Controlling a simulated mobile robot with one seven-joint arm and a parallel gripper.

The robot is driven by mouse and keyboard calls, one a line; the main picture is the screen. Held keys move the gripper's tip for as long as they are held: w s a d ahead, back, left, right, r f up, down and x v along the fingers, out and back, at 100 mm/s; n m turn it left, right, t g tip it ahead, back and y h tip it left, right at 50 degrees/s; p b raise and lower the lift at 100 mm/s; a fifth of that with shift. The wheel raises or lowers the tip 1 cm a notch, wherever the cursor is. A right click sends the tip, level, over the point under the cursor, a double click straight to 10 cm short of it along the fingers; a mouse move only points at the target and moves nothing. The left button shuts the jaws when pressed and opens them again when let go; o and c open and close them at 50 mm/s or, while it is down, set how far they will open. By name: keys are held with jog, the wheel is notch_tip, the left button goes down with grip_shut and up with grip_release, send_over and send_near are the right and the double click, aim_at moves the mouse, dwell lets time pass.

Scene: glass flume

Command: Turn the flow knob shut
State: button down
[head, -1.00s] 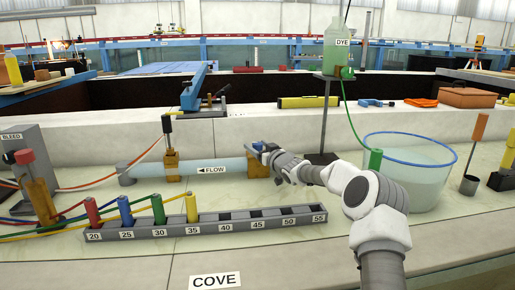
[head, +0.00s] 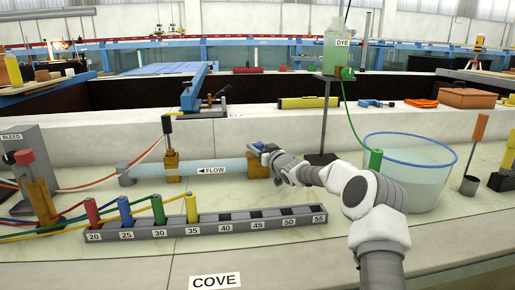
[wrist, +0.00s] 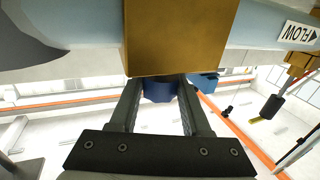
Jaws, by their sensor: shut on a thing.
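The flow knob is blue (wrist: 160,90) and sits against a brass block (wrist: 180,35) on the pale blue pipe (wrist: 270,22). In the wrist view my gripper (wrist: 159,84) has one finger on each side of the knob and is shut on it. In the head view the brass block (head: 258,168) is at the right end of the pipe (head: 225,169), which bears a FLOW label with an arrow pointing left. My gripper (head: 264,149) reaches the top of this block from the right.
A second brass valve (head: 171,166) with a black-topped stem stands left along the pipe. A numbered grey rack (head: 210,224) with several coloured plugs lies in front. A clear tub (head: 415,180), a green plug (head: 375,160) and the dye stand (head: 323,115) are to the right.

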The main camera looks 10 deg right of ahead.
jog(key=shift+a+f+m+t+h+b, duration=0.1)
jog(key=shift+m+t+h+b, duration=0.2)
jog(key=shift+m+h, duration=0.6)
jog(key=shift+h, duration=0.8)
jog(key=shift+m+h+p, duration=0.4)
jog(key=shift+m+h, duration=0.8)
jog(key=shift+h, duration=0.4)
jog(key=m+h+p, duration=0.2)
jog(key=h+p, duration=0.1)
jog(key=shift+r, duration=0.25)
jog(key=m+g+h+p, duration=0.1)
jog(key=m+h+p, duration=0.1)
jog(key=h+p, duration=0.1)
jog(key=shift+h+p, duration=0.3)
jog(key=shift+p, duration=0.35)
jog(key=shift+f+m+g+h+p, duration=0.15)
jog(key=shift+m+g+h+p, duration=0.4)
jog(key=shift+m+h, duration=0.35)
jog(key=shift+f+m+g+h+p, duration=0.15)
jog(key=shift+m+g+h+p, duration=0.25)
jog(key=shift+m+g+h, duration=0.45)
jog(key=shift+m+h, duration=0.35)
jog(key=shift+h, duration=0.4)
jog(key=shift+c, duration=1.9)
grip_release()
jog(key=shift+r, duration=0.1)
